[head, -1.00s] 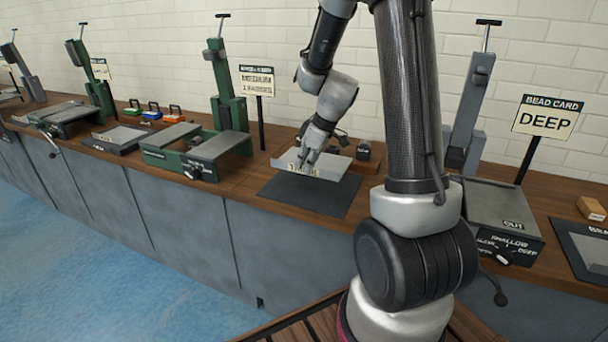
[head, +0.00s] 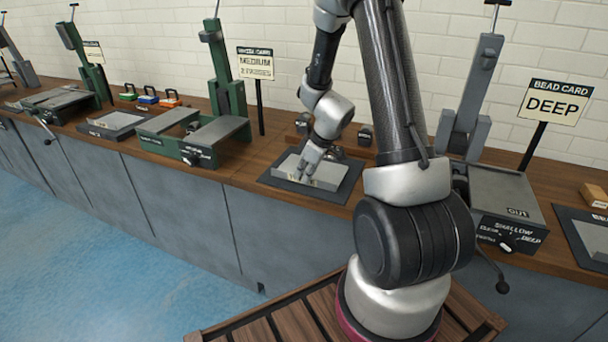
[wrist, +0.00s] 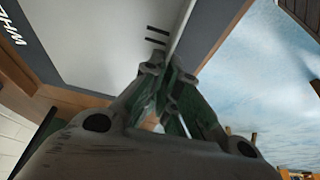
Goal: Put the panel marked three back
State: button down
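The light grey panel (head: 328,174) lies flat or nearly flat over the dark mat (head: 335,193) on the bench. My gripper (head: 303,174) is at the panel's left part in the head view. In the wrist view the fingers of my gripper (wrist: 168,72) are closed on the panel's upturned edge. Whether the panel's underside fully touches the mat is hidden.
A green machine (head: 195,138) stands left of the mat, beside a card sign (head: 255,63) reading medium. A grey machine (head: 500,205) with a deep sign (head: 555,102) stands to the right. Small blocks (head: 365,135) sit behind the mat.

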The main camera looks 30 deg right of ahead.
jog(key=shift+f, duration=0.1)
jog(key=c, duration=1.6)
grip_release()
jog(key=shift+c, duration=0.2)
jog(key=s+r+m, duration=0.1)
jog(key=s+r, duration=0.3)
jog(key=r, duration=0.5)
jog(key=s+r, duration=0.3)
jog(key=r, duration=0.5)
jog(key=s+r+m+h, duration=0.1)
jog(key=s+r+m, duration=0.2)
jog(key=s, duration=0.6)
jog(key=s+a+r+m+h, duration=0.1)
jog(key=s+r+m, duration=0.2)
jog(key=s+r, duration=0.4)
jog(key=s, duration=0.3)
jog(key=shift+a+r+m+h, duration=0.3)
